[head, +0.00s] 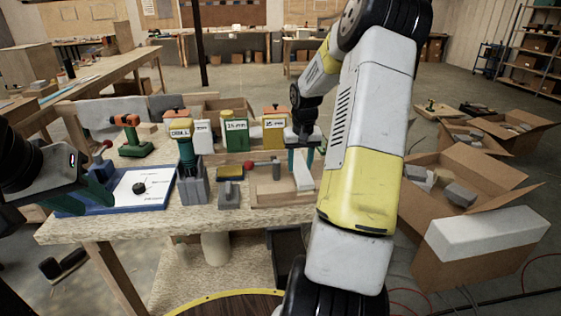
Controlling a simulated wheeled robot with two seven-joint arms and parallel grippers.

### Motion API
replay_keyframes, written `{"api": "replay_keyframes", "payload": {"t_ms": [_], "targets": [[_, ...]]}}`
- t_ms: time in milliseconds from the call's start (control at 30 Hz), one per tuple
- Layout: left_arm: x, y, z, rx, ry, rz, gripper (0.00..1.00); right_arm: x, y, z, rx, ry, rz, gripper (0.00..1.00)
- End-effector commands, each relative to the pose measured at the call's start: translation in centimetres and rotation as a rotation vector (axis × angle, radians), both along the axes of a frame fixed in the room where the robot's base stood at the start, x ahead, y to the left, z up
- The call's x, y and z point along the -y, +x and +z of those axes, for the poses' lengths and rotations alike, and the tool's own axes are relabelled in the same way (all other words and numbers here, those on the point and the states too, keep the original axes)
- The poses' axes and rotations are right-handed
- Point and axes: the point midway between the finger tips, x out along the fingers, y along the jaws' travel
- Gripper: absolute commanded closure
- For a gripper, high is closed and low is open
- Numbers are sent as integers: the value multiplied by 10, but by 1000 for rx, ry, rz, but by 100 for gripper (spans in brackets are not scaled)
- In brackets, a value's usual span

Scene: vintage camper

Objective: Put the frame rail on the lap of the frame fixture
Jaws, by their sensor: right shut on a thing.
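My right gripper (300,160) reaches down over the right part of the workbench, with its fingers shut on a pale bar, which I take as the frame rail (303,178). The rail slants down toward the front, over a shallow wooden tray-like piece (270,201) that looks like the frame fixture. I cannot tell whether the rail touches it, and the lap cannot be made out. My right forearm hides the fixture's right side. My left gripper (82,198) is at the bench's left end by a blue tray (147,205), its fingers apart and empty.
Open cardboard boxes (450,235) stand on the right. The bench's front strip is clear.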

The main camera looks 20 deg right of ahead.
Motion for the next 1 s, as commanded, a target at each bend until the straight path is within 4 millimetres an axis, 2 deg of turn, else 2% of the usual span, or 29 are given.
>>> {"api": "replay_keyframes", "payload": {"t_ms": [100, 467, 500, 600, 867, 1000], "targets": [[0, 0, 0, 0, 0, 0, 64, 0, 0, -15, -1, 1, 0, 99], [0, 0, 0, 0, 0, 0, 64, -1, 0, -19, 0, 1, 0, 99], [0, 0, 0, 0, 0, 0, 64, -1, 0, -19, 0, 1, 0, 49], [0, 0, 0, 0, 0, 0, 64, 0, 0, -19, 0, 1, 0, 33], [0, 0, 0, 0, 0, 0, 64, 0, 0, -19, 0, 1, 0, 33], [0, 0, 0, 0, 0, 0, 64, 0, 0, -11, 3, -1, -1, 33]]}}
